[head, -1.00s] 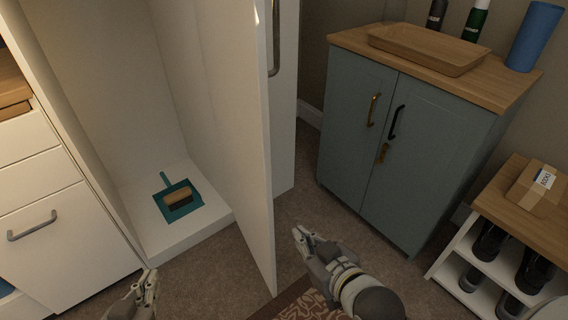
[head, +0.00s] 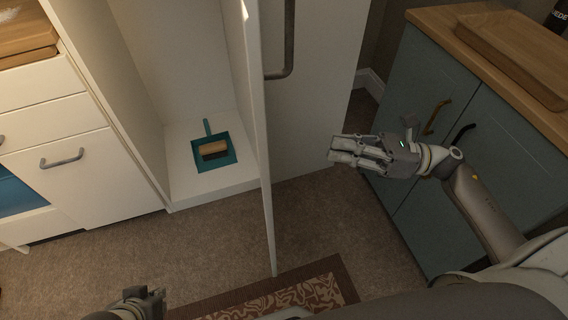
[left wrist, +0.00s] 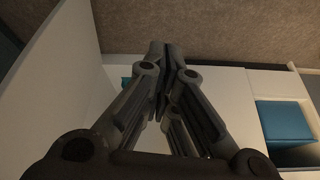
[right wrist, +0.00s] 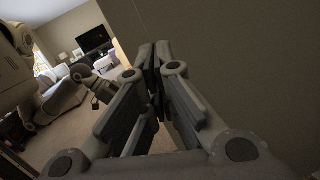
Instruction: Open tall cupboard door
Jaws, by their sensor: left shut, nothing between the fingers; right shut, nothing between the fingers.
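The tall white cupboard stands open in the head view. Its door (head: 258,130) is swung far out and shows almost edge-on. The grey bar handle (head: 288,40) appears to stick out from the door's right side. The bare inside (head: 160,70) of the cupboard is in sight to the left of the door. My right gripper (head: 338,150) is shut and empty, to the right of the door and apart from it, in front of a white panel. My left gripper (head: 150,294) is shut and empty at the bottom, low and left of the door's lower corner.
A teal dustpan with a brush (head: 214,150) lies on the cupboard floor. A blue-grey cabinet (head: 480,150) with a wooden tray (head: 515,45) on top stands close behind my right arm. White drawers (head: 85,170) stand left. A patterned rug (head: 290,295) lies in front.

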